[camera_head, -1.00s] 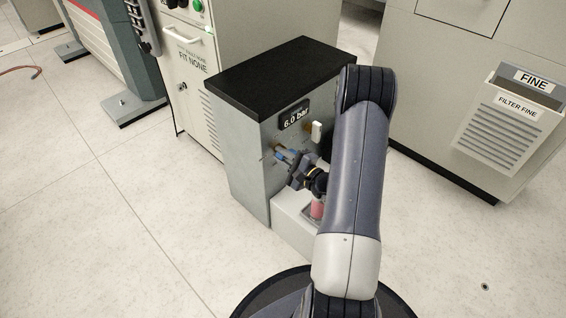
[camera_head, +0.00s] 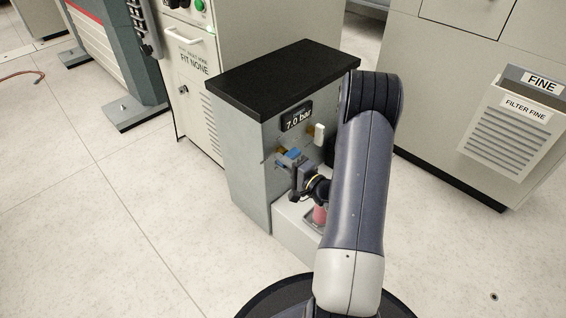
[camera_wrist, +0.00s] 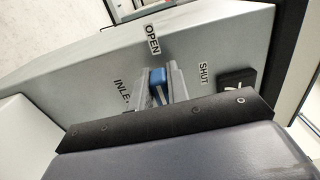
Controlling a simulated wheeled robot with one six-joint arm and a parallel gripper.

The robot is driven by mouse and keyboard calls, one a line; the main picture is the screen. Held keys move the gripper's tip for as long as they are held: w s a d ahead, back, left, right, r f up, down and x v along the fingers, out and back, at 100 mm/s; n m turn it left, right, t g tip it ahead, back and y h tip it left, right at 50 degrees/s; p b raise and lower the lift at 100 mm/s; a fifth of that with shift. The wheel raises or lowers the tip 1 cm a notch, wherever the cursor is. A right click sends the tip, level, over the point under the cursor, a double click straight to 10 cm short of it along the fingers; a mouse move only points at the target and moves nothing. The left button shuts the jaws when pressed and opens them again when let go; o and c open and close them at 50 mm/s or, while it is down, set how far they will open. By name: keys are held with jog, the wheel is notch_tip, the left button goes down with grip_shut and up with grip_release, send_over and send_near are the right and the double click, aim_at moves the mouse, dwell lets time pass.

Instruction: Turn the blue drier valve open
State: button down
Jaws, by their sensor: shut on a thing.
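The blue drier valve (camera_head: 292,155) is on the front face of the grey cabinet, below the pressure display (camera_head: 297,117), which reads 7.0 bar. In the wrist view the blue valve handle (camera_wrist: 158,86) sits between my two finger plates. An "OPEN" label (camera_wrist: 153,38) is above the handle and a "SHUT" label (camera_wrist: 203,72) is to its right. An "INLET"-like label (camera_wrist: 121,93), partly hidden, is to the left. My gripper (camera_head: 294,164) is shut on the blue handle. The fingers hide part of the handle, so its exact angle is hard to tell.
The grey cabinet has a black top (camera_head: 285,75). A white handle (camera_head: 319,134) sticks out to the right of the valve. A red cylinder (camera_head: 319,214) stands below in a light tray. A cabinet marked "FILTER FINE" (camera_head: 515,125) is at right.

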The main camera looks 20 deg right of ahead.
jog(key=c, duration=1.4)
grip_release()
jog(key=shift+o, duration=0.2)
jog(key=p+v, duration=0.2)
jog(key=v, duration=0.8)
jog(key=shift+s+p, duration=0.3)
jog(key=shift+s, duration=0.1)
jog(key=shift+w+d, duration=0.1)
jog(key=shift+w, duration=0.05)
jog(key=b+x, duration=0.2)
jog(key=x, duration=0.7)
jog(key=shift+w+f, duration=0.1)
jog(key=shift+w, duration=0.1)
jog(key=shift+w+a+b, duration=0.25)
jog(key=shift+w+b, duration=0.05)
jog(key=shift+w, duration=0.25)
